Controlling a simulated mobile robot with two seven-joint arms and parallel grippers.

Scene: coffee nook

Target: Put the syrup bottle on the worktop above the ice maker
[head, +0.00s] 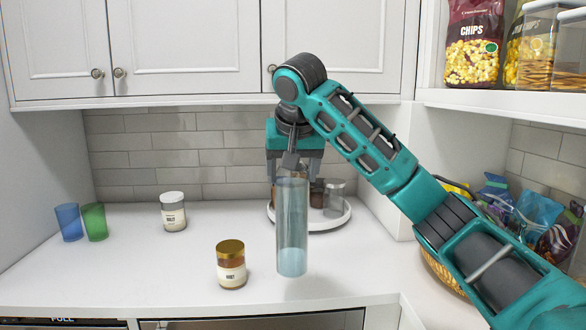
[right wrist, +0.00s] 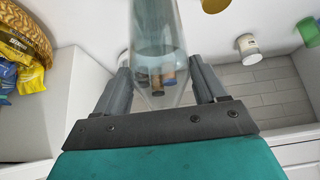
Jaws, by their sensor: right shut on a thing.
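My right gripper (head: 293,172) points down, shut on the top of a tall, clear bluish bottle, which I take for the syrup bottle (head: 291,230). The bottle hangs upright over the front part of the worktop (head: 140,270), with a faint shadow below its base; a small gap seems likely. In the right wrist view the bottle (right wrist: 158,35) sits between the two fingers (right wrist: 162,85). Two appliance fronts show at the bottom edge, one marked PULL (head: 62,321), another in the middle (head: 270,323); I cannot tell which is the ice maker. My left gripper is not in view.
A gold-lidded jar (head: 231,266) stands just left of the bottle. A white-lidded jar (head: 173,212) and blue (head: 68,222) and green (head: 94,222) cups stand further left. A round white tray (head: 335,223) with small containers is behind. A basket of snacks (head: 445,270) is at right.

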